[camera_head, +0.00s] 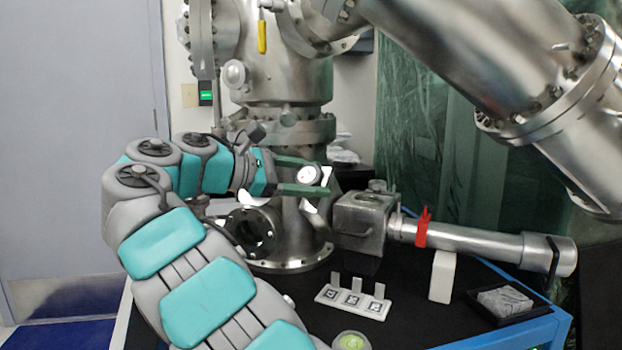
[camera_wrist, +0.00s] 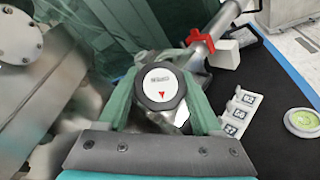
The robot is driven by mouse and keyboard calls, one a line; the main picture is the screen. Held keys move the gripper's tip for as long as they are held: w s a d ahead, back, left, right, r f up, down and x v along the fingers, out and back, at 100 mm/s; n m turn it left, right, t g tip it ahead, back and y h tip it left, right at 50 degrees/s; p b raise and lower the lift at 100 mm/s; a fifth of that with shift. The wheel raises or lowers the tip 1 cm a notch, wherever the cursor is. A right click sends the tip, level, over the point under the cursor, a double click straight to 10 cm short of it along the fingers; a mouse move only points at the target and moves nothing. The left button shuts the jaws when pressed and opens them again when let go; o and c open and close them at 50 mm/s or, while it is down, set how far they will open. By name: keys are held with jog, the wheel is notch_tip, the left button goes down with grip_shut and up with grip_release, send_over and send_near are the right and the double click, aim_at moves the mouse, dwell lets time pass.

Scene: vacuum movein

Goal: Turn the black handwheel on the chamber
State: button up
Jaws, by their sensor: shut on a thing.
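The handwheel (camera_head: 307,174) shows in the head view as a small round knob with a white face, in front of the steel chamber column (camera_head: 287,95). In the wrist view the handwheel (camera_wrist: 161,84) has a black rim and a white face with a red triangle near its lower edge. My gripper (camera_head: 322,180) reaches it from the left, with one green finger above and one below. In the wrist view my gripper (camera_wrist: 160,92) has a finger on each side of the rim, shut on it. The fingers hide the rim's sides.
A steel tube with a red clamp (camera_head: 423,228) lies right of the chamber above the black table. A white block (camera_head: 442,276), a marked white holder (camera_head: 352,301), a black tray (camera_head: 505,302) and a round green-filled dish (camera_head: 351,341) stand on the table. A large steel pipe (camera_head: 470,60) hangs at upper right.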

dwell(0.4)
jog(key=o, duration=1.4)
jog(key=shift+c, duration=0.2)
jog(key=shift+s+r, duration=0.1)
